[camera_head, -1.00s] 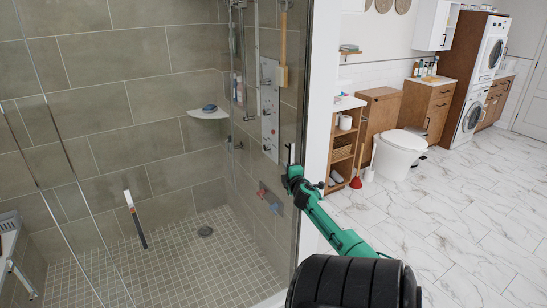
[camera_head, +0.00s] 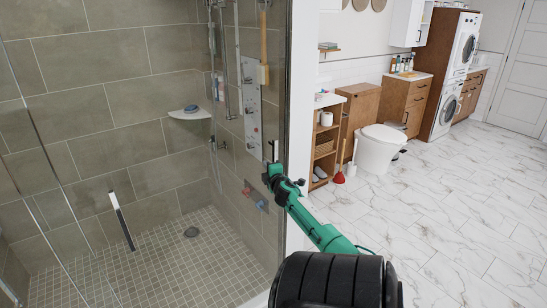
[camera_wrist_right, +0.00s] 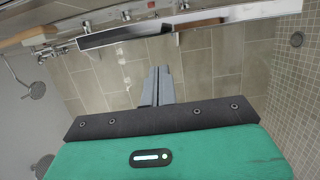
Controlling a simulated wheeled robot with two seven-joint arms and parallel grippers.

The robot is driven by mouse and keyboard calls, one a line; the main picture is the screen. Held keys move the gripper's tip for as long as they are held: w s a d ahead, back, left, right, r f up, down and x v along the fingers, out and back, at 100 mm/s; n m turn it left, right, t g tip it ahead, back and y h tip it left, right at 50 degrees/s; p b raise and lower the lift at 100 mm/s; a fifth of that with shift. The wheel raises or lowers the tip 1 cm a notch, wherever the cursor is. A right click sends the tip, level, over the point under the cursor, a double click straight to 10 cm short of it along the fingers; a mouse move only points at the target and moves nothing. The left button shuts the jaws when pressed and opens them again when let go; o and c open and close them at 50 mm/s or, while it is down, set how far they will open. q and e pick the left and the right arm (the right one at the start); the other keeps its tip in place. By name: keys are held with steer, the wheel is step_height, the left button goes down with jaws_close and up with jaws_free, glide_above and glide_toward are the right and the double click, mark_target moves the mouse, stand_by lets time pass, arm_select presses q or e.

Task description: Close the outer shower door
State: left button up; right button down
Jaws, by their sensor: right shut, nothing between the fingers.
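The shower's clear glass (camera_head: 60,190) fills the left of the head view, with thin upright edges. A bar handle (camera_head: 122,220), pale at the top and dark below, shows on it. I cannot tell which pane is the outer door. My right gripper (camera_head: 270,158) is at the right side of the shower opening, by the upright glass edge (camera_head: 284,100). In the right wrist view its fingers (camera_wrist_right: 157,85) are together and empty. They point toward a long dark bar (camera_wrist_right: 125,35) beside a metal rail; contact is not clear. My left gripper is out of view.
To the right stand an open shelf unit (camera_head: 324,150), a toilet (camera_head: 380,145) and a plunger (camera_head: 340,175). The marble floor (camera_head: 460,210) at right is clear.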

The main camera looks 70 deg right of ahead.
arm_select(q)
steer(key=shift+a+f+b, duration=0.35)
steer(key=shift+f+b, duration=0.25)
arm_select(e)
steer(key=v, duration=1)
steer(key=shift+w+a+r, duration=0.15)
steer(key=shift+a, duration=0.15)
